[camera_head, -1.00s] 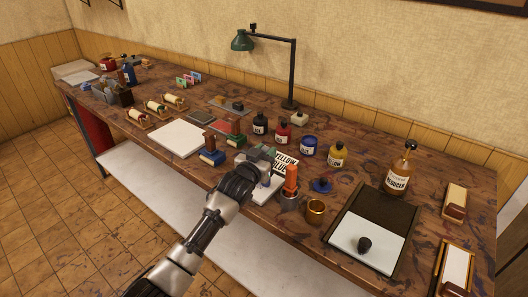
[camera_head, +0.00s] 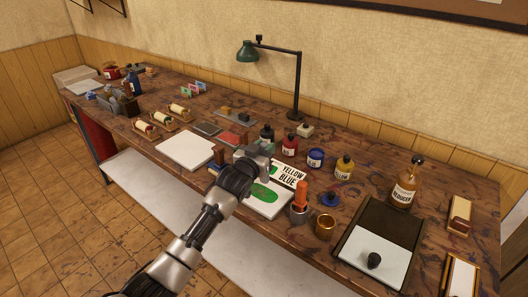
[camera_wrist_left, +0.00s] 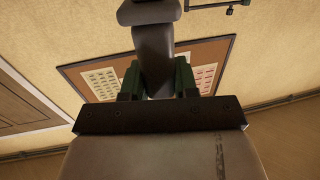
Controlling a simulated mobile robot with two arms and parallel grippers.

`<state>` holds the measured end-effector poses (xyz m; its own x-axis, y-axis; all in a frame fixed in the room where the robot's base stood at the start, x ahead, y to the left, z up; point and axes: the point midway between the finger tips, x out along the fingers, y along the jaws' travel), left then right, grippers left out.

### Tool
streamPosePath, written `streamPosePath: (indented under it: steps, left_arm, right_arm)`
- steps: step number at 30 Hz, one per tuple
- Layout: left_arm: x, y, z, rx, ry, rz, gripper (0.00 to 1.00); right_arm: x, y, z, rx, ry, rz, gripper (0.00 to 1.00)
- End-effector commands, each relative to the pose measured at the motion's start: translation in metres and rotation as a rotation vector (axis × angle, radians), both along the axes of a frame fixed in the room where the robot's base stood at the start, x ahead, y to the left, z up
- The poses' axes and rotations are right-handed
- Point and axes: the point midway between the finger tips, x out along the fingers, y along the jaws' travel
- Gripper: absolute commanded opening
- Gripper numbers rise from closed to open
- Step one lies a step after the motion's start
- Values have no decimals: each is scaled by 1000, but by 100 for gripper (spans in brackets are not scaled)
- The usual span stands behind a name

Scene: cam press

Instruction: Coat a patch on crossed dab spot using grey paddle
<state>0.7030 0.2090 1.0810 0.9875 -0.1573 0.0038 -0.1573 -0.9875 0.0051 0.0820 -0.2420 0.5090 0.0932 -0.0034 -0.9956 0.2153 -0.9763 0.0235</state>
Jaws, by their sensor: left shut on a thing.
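My left gripper (camera_head: 257,160) is over the far part of a white card (camera_head: 267,211) near the table's front edge. In the left wrist view its dark green fingers (camera_wrist_left: 158,82) are shut on a grey paddle (camera_wrist_left: 154,48). In the head view the paddle is hard to tell apart from the gripper. A bright green patch (camera_head: 266,195) lies on the card, just right of my wrist. I cannot make out a cross mark; part of the card is hidden by my arm. My right gripper is not in view.
A "YELLOW BLUE" label (camera_head: 289,174) lies right beyond the card. An orange-handled tool in a cup (camera_head: 300,208) and a brass cup (camera_head: 324,226) stand close on the right. Ink bottles, including a red one (camera_head: 290,146), stand behind. A white sheet (camera_head: 186,150) lies left.

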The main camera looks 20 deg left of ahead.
Motion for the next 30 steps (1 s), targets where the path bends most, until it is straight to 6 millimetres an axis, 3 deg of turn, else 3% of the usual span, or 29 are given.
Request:
streamPosePath:
  steps: [9,18,30]
  left_arm:
    - [4,2,28,0,0,3,6]
    - [5,2,28,0,0,4,6]
    - [5,2,28,0,0,4,6]
  right_arm:
    - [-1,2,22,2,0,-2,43]
    - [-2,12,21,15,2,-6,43]
    - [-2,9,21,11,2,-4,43]
